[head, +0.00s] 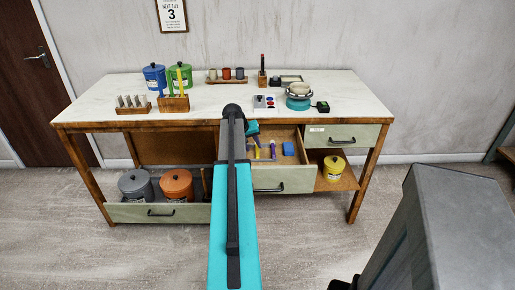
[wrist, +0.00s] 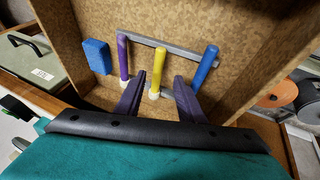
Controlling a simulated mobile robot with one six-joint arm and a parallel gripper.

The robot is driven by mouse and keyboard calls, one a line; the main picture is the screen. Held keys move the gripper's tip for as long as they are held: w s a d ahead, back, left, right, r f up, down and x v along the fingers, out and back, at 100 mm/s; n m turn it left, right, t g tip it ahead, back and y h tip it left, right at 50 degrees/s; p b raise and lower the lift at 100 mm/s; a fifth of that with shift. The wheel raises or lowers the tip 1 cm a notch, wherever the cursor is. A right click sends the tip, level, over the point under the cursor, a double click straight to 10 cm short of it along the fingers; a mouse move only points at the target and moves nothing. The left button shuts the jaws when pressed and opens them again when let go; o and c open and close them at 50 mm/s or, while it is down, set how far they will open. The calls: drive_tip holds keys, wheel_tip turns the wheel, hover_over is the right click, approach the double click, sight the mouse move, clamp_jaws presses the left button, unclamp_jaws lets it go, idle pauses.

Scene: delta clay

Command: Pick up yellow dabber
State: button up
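The yellow dabber (wrist: 159,68) stands in a grey rack (wrist: 186,54) inside the open drawer, between a purple dabber (wrist: 123,57) and a blue dabber (wrist: 205,68). In the head view the yellow dabber (head: 257,153) shows just below my gripper (head: 254,141). In the wrist view my gripper (wrist: 159,76) is open, with one dark finger on each side of the yellow dabber's lower part. A gap shows between the dabber and both fingers. I cannot tell how deep the dabber sits between them.
A blue block (wrist: 97,57) lies in the drawer (head: 285,181) beside the purple dabber. Wooden drawer walls stand around the rack. The worktable (head: 210,100) above carries pots and tools. A lower open drawer (head: 158,212) holds grey and orange pots.

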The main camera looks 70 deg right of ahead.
sight(257, 149)
drive_tip(key=shift+x, duration=1.9)
drive_tip(key=shift+r, duration=0.1)
clamp_jaws()
